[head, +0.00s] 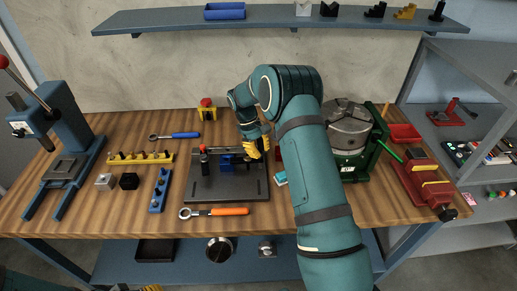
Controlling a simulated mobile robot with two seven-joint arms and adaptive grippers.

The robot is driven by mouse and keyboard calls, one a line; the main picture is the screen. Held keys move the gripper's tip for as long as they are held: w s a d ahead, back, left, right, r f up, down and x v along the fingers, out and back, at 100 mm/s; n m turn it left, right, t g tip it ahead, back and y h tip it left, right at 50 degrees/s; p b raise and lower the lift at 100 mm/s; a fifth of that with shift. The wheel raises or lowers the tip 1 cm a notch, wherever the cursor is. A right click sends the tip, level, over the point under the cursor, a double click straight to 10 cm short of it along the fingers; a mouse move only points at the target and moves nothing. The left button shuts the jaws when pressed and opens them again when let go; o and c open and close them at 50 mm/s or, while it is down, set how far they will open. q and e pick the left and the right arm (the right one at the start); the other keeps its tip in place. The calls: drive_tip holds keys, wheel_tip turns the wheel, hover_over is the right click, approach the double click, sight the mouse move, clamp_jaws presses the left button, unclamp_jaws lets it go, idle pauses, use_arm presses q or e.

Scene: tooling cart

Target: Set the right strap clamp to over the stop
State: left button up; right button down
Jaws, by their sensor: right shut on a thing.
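A dark fixture plate (228,187) lies on the wooden bench, with a blue block (228,163) near its back. The left strap clamp (204,158), dark with a red top, stands at the plate's back left. My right gripper (257,148), with yellow fingers, is over the plate's back right corner. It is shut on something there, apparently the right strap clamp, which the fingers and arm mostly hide. I cannot make out the stop or the clamp's position against it. A yellow part at the bottom edge looks like my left gripper (152,288), mostly cut off.
An orange-handled wrench (222,211) lies in front of the plate. A blue-handled wrench (177,135), a yellow rack (140,158) and a blue rack (160,190) lie left. A green-based rotary table (349,130) and red vise (424,185) stand right. My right arm covers the bench beside the plate.

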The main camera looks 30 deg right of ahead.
drive_tip(key=shift+s+f, duration=0.15)
drive_tip(key=shift+s, duration=0.05)
idle(0.4)
drive_tip(key=c, duration=0.8)
unclamp_jaws()
drive_tip(key=shift+c, duration=0.2)
drive_tip(key=shift+w, duration=0.1)
drive_tip(key=v, duration=1.2)
drive_tip(key=shift+d, duration=0.1)
